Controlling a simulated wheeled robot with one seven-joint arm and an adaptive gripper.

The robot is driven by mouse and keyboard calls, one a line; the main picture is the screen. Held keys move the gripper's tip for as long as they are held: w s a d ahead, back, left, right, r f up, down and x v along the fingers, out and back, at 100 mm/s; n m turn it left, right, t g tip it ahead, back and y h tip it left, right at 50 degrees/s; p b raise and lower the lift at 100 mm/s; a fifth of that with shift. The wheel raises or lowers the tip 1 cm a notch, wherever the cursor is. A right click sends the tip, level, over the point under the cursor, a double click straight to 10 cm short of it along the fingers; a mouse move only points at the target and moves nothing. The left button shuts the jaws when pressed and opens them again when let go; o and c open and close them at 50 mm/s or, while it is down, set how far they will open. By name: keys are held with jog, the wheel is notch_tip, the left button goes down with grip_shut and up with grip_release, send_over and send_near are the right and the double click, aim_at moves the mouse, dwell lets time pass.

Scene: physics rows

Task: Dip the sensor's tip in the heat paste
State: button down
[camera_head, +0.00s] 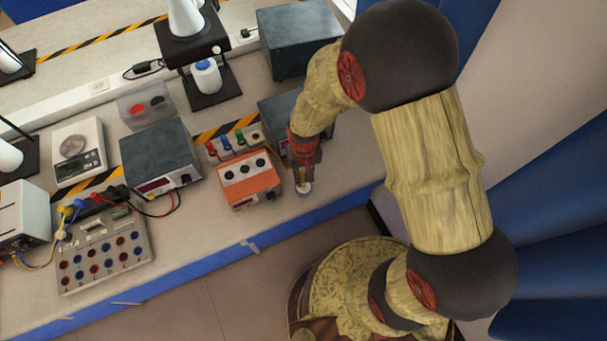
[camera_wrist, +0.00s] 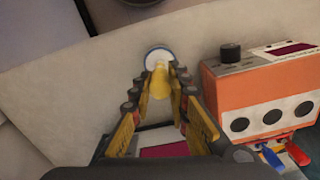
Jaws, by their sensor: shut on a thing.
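My gripper (camera_head: 304,172) points down near the bench's front edge, right of the orange box. In the wrist view its fingers (camera_wrist: 166,76) are closed around a yellow piece, which I take as the sensor (camera_wrist: 159,84). A small round pot with a white top and blue rim, likely the heat paste (camera_wrist: 157,56), stands on the bench right at the fingertips. The pot also shows below the gripper in the head view (camera_head: 304,189). The sensor's tip overlaps the pot's near edge in the wrist view; I cannot tell whether it touches the paste.
The orange box (camera_head: 249,182) with black knobs stands close to my gripper's left, with coloured plugs (camera_head: 226,142) behind it. A grey instrument (camera_head: 160,158) and a socket panel (camera_head: 104,248) stand further left. The bench's blue front edge (camera_head: 210,265) is near.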

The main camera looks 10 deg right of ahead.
jog(key=shift+r+p, duration=2.3)
jog(key=shift+r, duration=1.15)
jog(key=shift+f, duration=0.1)
